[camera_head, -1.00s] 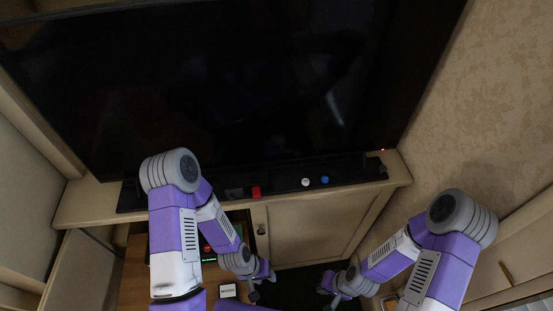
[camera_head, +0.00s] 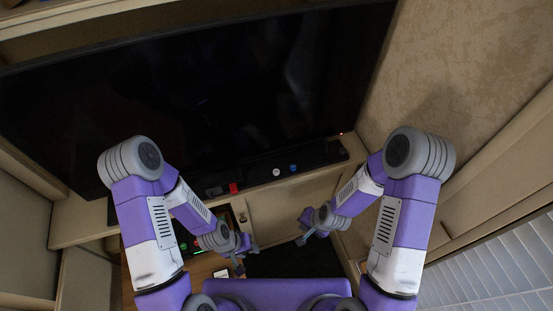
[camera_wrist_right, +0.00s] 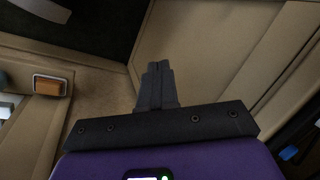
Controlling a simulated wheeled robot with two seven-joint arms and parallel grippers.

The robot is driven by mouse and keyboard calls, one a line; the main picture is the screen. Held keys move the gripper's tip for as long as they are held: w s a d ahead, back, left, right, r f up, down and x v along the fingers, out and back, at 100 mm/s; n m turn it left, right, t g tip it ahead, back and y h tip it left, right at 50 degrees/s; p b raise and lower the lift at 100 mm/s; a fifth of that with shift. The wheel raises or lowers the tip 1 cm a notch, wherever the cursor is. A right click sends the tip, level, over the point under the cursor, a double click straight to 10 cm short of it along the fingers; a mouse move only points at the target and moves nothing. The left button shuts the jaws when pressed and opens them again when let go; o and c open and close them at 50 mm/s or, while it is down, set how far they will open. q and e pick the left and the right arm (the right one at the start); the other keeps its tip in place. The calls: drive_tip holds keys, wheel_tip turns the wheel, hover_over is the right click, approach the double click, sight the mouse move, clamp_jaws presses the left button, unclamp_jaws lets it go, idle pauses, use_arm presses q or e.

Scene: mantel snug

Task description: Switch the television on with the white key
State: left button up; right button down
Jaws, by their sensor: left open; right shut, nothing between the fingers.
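The television (camera_head: 220,95) is a large dark screen on the mantel shelf; a small red light (camera_head: 340,133) shows at its lower right edge. A black bar (camera_head: 310,158) lies along the shelf below it. On the bar are a white round key (camera_head: 276,172), a blue round key (camera_head: 293,168) to its right and a red square key (camera_head: 233,188) to its left. My left gripper (camera_head: 241,258) is open and empty, below the bar. My right gripper (camera_head: 303,229) is shut and empty, below and right of the white key; its closed fingers (camera_wrist_right: 158,80) show in the right wrist view.
A cabinet door (camera_head: 285,212) is under the shelf. A wooden surface with a white card (camera_head: 221,274) and dark items lies at lower left. A patterned wall (camera_head: 460,70) rises at right. In the right wrist view, an orange-brown block in a metal frame (camera_wrist_right: 48,86) is at left.

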drive_tip(key=w+a+r+m+t, duration=0.35)
drive_tip(key=w+r+m, duration=0.35)
drive_tip(key=w+r, duration=0.35)
wheel_tip(320, 180, up, 12)
drive_tip(key=m+t+y, duration=0.1)
drive_tip(key=m+t, duration=0.1)
drive_tip(key=m, duration=0.5)
hover_over(277, 174)
drive_tip(key=shift+b, duration=0.3)
wheel_tip(277, 174, down, 8)
drive_tip(key=b, duration=0.6)
drive_tip(key=shift+r+b, duration=0.2)
drive_tip(key=shift+b, duration=0.1)
drive_tip(key=shift+f+b, duration=0.65)
drive_tip(key=shift+f+b, duration=0.4)
drive_tip(key=shift+b, duration=0.05)
